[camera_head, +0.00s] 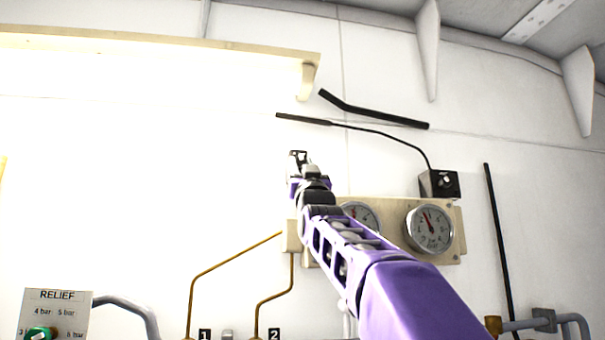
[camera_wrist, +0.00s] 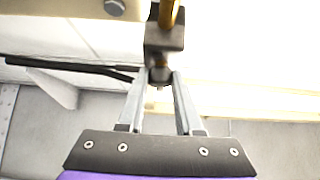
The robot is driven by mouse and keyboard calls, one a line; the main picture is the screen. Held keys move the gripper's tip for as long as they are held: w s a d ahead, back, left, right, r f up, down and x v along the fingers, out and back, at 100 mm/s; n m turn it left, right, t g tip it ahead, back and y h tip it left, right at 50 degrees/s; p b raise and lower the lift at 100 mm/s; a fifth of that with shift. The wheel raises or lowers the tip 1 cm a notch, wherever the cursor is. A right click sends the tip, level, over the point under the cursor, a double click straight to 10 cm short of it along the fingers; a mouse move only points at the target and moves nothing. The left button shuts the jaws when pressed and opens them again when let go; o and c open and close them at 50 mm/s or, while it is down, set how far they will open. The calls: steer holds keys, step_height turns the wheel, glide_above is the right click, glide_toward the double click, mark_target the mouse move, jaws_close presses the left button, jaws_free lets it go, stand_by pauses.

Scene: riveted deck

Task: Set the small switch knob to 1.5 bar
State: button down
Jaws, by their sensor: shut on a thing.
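My gripper (camera_head: 298,157) is raised in front of the white wall, left of the gauges. In the wrist view, the two grey fingers of my gripper (camera_wrist: 159,80) close in on a small dark piece (camera_wrist: 160,74), which looks like the small switch knob. It sits on a dark block (camera_wrist: 165,40) with a brass pipe (camera_wrist: 168,12) running out of it. No scale or pointer on this piece is readable. In the head view, my gripper and arm hide it.
A pale board with two gauges (camera_head: 429,229) is partly behind my arm. A black box (camera_head: 440,183) with a knob is above it. A black bar (camera_head: 372,110) and a shelf (camera_head: 160,48) are higher up. A RELIEF plate (camera_head: 57,310) with a green knob is low left.

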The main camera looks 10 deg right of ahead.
steer(key=shift+a+r+m+g+h+p, duration=0.15)
steer(key=shift+m+h+p, duration=0.1)
steer(key=shift+m+h, duration=0.95)
steer(key=shift+m+g+h+p, duration=0.15)
steer(key=shift+m+h+p, duration=0.1)
steer(key=shift+m+h, duration=1.35)
steer(key=shift+m, duration=0.2)
steer(key=c, duration=0.6)
jaws_free()
steer(key=shift+f, duration=0.2)
